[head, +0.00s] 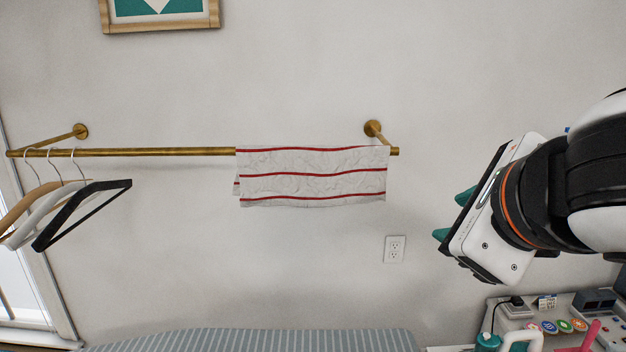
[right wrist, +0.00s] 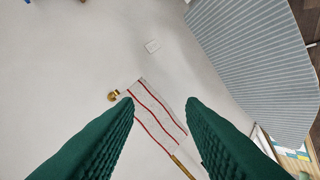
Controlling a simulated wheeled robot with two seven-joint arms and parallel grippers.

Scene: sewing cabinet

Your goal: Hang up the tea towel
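The tea towel (head: 312,184), white with red stripes, hangs draped over the right end of the brass rail (head: 160,152) on the wall. Its front part hangs down below the rail, and a bit of its back layer shows at the left edge. It also shows in the right wrist view (right wrist: 152,105), partly hidden by a finger. My right gripper (head: 452,215) is to the right of the towel and apart from it. In the right wrist view its green fingers (right wrist: 160,118) are wide apart with nothing between them in grasp. My left gripper is not in view.
Several hangers (head: 60,205) hang at the rail's left end. A striped ironing board (head: 250,340) is below. A wall outlet (head: 395,249) sits below the towel. At the lower right is a surface with spools (head: 564,326) and other small items. A framed picture (head: 160,27) hangs above.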

